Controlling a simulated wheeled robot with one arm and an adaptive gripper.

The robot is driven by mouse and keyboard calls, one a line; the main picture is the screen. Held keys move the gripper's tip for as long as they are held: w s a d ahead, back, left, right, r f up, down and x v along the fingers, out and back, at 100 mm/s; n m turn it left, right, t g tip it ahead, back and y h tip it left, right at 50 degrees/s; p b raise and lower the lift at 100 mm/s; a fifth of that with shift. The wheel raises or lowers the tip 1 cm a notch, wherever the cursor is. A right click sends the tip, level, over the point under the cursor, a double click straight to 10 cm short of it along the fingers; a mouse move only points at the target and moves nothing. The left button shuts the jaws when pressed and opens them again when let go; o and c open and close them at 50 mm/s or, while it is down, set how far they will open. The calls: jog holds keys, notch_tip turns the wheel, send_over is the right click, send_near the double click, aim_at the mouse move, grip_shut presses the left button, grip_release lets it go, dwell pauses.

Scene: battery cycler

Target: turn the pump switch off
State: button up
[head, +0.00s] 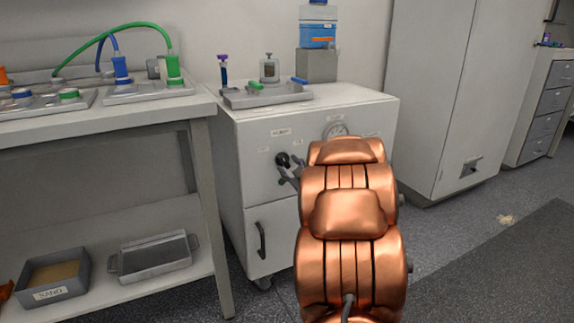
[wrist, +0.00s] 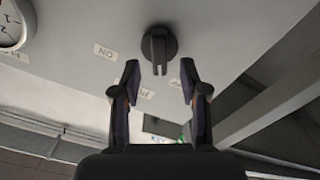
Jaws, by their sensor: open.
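The pump switch is a dark round knob with a raised ridge (wrist: 158,47) on the white cabinet front. In the wrist view its ridge runs up and down the picture. A label reading ON, upside down, is left of it; a label starting with PU is partly hidden between the fingers. My gripper (wrist: 160,80) is open, its two fingertips on either side of the ridge's lower end in the picture; I cannot tell whether they touch it. In the head view the knob (head: 283,159) shows just left of my copper arm, with my gripper (head: 292,172) close to it.
A gauge (head: 336,130) is on the same cabinet (head: 262,220), which has a door handle (head: 261,240) below. A tray of fittings (head: 268,98) stands on top. A bench (head: 205,105) is close on the left, and a tall cabinet (head: 428,90) on the right.

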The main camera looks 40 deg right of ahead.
jog(key=v, duration=0.9)
jog(key=shift+s+a, duration=0.1)
dwell(0.4)
jog(key=a+r+m+g+p, duration=0.3)
jog(key=a+r+g+p, duration=0.9)
jog(key=p, duration=0.9)
jog(key=s+a+r+g+y+p, duration=0.3)
jog(key=s+a+r+p, duration=0.7)
jog(key=s+a, duration=0.3)
jog(key=s+a+r+g+y+p, duration=0.2)
jog(key=s+a+r+g+p, duration=0.1)
jog(key=s+a+r+p, duration=0.8)
jog(key=s+a, duration=0.2)
jog(key=a, duration=0.1)
jog(key=shift+r+n+g+y, duration=0.25)
jog(key=shift+n+g+y, duration=0.05)
jog(key=shift+g+y, duration=0.1)
jog(key=shift+s+a, duration=0.15)
